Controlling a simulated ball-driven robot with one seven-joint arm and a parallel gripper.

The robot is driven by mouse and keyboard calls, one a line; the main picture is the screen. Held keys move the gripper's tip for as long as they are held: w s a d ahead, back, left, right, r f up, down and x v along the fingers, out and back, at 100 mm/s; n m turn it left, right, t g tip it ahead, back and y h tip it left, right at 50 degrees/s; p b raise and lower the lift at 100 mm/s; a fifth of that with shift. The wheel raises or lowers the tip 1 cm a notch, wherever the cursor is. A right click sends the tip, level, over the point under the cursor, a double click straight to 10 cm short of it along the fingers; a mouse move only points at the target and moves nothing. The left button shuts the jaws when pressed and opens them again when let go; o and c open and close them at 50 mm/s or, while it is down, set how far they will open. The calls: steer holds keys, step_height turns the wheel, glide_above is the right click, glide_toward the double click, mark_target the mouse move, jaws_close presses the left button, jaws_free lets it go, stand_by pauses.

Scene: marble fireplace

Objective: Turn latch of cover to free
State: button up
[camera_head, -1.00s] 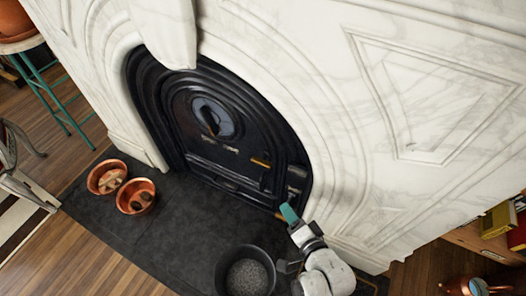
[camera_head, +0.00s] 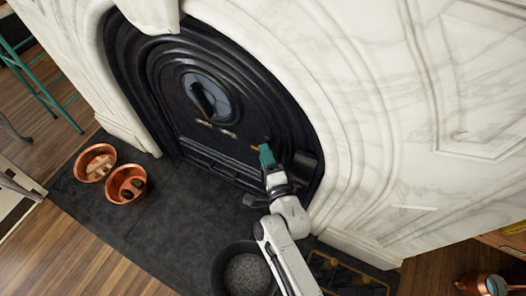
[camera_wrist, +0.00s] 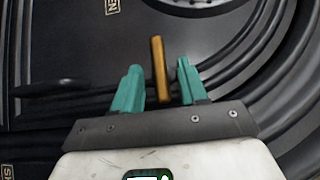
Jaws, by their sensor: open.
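The black arched fireplace cover (camera_head: 170,95) is upright in the marble surround. Its latch shows as a brass-coloured bar (camera_wrist: 159,70) in the wrist view, standing nearly upright in the picture. In the head view only a bit of the latch (camera_head: 255,148) shows beside my gripper. My gripper (camera_wrist: 160,82) is open, with one teal finger on each side of the bar's lower part. The right finger looks closer to the bar than the left one. I cannot tell whether either touches it. In the head view my gripper (camera_head: 266,154) is at the cover's right side.
A round dark glass window (camera_head: 206,97) sits in the cover, with small label plates below it. Two copper bowls (camera_head: 127,184) stand on the dark hearth at left. A black pan of grey grains (camera_head: 244,274) stands near my arm. A marble wall rises at right.

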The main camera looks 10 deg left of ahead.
steer(key=shift+b+x, duration=0.45)
steer(key=shift+x, duration=0.9)
jaws_close()
